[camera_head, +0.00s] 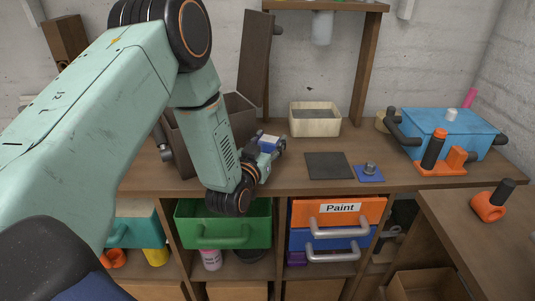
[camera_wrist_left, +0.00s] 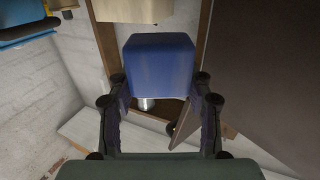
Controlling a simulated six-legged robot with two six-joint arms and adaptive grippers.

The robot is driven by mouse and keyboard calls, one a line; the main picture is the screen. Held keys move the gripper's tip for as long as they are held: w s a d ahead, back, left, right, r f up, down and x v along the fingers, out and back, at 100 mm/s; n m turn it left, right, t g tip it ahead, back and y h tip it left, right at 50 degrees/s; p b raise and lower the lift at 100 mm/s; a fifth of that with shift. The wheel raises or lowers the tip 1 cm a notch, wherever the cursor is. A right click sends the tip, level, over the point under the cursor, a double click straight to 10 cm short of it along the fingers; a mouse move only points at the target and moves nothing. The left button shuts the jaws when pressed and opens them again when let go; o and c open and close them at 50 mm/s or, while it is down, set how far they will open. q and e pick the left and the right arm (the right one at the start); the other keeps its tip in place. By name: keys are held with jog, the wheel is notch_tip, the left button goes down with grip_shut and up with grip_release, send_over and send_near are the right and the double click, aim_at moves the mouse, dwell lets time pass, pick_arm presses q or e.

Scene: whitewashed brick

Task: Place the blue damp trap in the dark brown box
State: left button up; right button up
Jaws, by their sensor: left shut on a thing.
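My left gripper (camera_head: 268,146) is shut on the blue damp trap (camera_head: 268,141), a small blue block with a pale top in the head view. In the left wrist view the damp trap (camera_wrist_left: 158,62) shows as a rounded blue block between the two fingers (camera_wrist_left: 160,88). The dark brown box (camera_head: 240,103) stands on the bench, largely hidden behind my left arm. Its tall lid (camera_head: 256,50) stands up behind it. The gripper is at the box's right front side in the picture, and the damp trap is outside the box. My right gripper is out of view.
A cream box (camera_head: 315,121), a dark flat mat (camera_head: 329,166) and a blue plate with a metal knob (camera_head: 369,174) lie right of the gripper. A blue box (camera_head: 450,128) with an orange tool (camera_head: 440,160) stands further right. Drawers and bins (camera_head: 222,225) sit below the bench.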

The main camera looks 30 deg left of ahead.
pick_arm(q)
notch_tip(320, 180, down, 4)
jog(key=shift+a+r+b, duration=0.1)
jog(key=shift+a+b, duration=0.05)
jog(key=shift+b, duration=0.2)
jog(key=shift+w+a+f, duration=0.2)
jog(key=shift+a+f, duration=0.05)
jog(key=shift+d+f, duration=0.1)
jog(key=shift+f, duration=0.05)
jog(key=o, duration=1.2)
jog(key=shift+r, duration=0.25)
jog(key=s+d, duration=0.1)
jog(key=s, duration=1.1)
jog(key=shift+d+p, duration=0.35)
jog(key=shift+d, duration=0.05)
